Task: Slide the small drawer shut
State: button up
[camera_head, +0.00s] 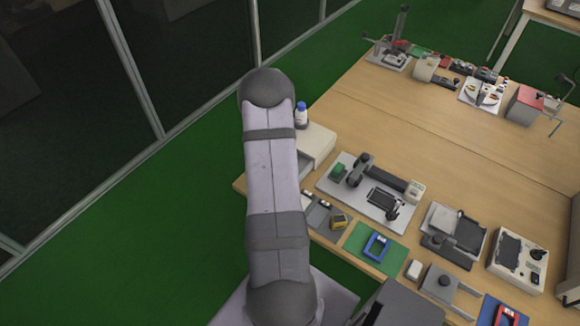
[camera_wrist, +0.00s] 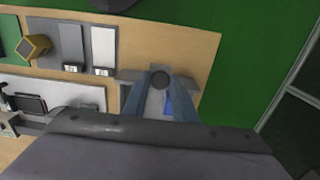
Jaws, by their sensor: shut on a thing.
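The small drawer's cabinet, a beige box (camera_head: 318,143), stands near the table's left edge in the head view. The small drawer (camera_head: 305,164) sticks out of it towards the front, partly hidden by my arm. In the wrist view the drawer's grey front (camera_wrist: 188,83) shows with a round dark knob (camera_wrist: 160,79). My gripper (camera_wrist: 161,82) appears shut on the knob, with its blue-grey fingers on either side. A blue thing (camera_wrist: 169,104) shows between the fingers, beyond the front. In the head view my gripper is hidden behind my arm.
A white bottle with a blue cap (camera_head: 301,115) stands behind the cabinet. A grey fixture plate (camera_head: 345,195) with devices lies to its right. Grey pads and a yellow device (camera_head: 339,222) lie in front, near the table edge. Green floor lies to the left.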

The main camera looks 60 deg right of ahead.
jog(key=d+b, duration=0.3)
jog(key=d, duration=0.8)
dwell(0.4)
jog(key=shift+d+r, duration=0.1)
jog(key=shift+d, duration=0.05)
dwell(0.4)
jog(key=o, duration=0.6)
jog(key=shift+c, duration=0.2)
notch_tip(320, 180, up, 5)
jog(key=p, duration=0.3)
